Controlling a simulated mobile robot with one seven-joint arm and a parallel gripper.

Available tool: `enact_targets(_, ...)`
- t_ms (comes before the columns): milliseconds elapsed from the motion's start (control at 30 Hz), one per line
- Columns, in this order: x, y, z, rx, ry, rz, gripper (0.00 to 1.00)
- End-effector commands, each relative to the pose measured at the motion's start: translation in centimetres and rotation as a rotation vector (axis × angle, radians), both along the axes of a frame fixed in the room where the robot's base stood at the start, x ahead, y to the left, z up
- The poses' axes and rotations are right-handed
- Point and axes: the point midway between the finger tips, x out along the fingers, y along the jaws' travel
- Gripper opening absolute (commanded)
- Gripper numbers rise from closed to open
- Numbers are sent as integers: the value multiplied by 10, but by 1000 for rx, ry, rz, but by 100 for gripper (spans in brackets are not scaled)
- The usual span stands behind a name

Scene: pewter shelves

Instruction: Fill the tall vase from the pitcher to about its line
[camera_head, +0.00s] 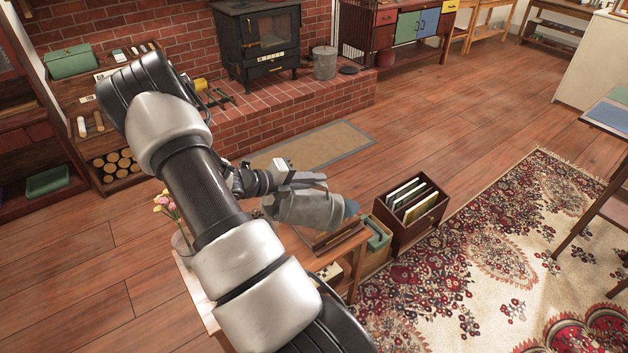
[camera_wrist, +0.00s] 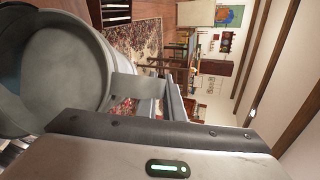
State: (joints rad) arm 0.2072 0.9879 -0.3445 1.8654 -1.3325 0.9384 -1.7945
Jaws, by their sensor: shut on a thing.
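My gripper (camera_head: 308,181) is shut on the handle of a grey pitcher (camera_head: 305,209). In the head view the pitcher is tipped far over, its bluish end pointing right, above a small wooden table. In the wrist view the pitcher (camera_wrist: 70,75) fills the left side, with its handle (camera_wrist: 137,88) at the fingers. A clear glass vase (camera_head: 181,240) with pink and yellow tulips (camera_head: 166,204) stands on the table, left of my arm and partly hidden by it. I cannot see its line or any water level, nor any stream from the pitcher.
The small wooden table (camera_head: 330,257) lies under my arm, which hides much of it. A dark wooden crate with files (camera_head: 412,212) and a green box (camera_head: 378,239) stand to its right. A patterned rug (camera_head: 500,255) lies beyond. A brick hearth (camera_head: 300,105) with a black stove is behind.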

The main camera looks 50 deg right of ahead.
Motion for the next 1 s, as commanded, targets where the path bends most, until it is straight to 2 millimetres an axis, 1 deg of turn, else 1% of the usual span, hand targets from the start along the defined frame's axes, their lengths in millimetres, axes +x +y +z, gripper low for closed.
enact_targets(33,0,-1,3,-6,-1,-1,0)
enact_targets(1000,3,2,6,-25,22,0,0)
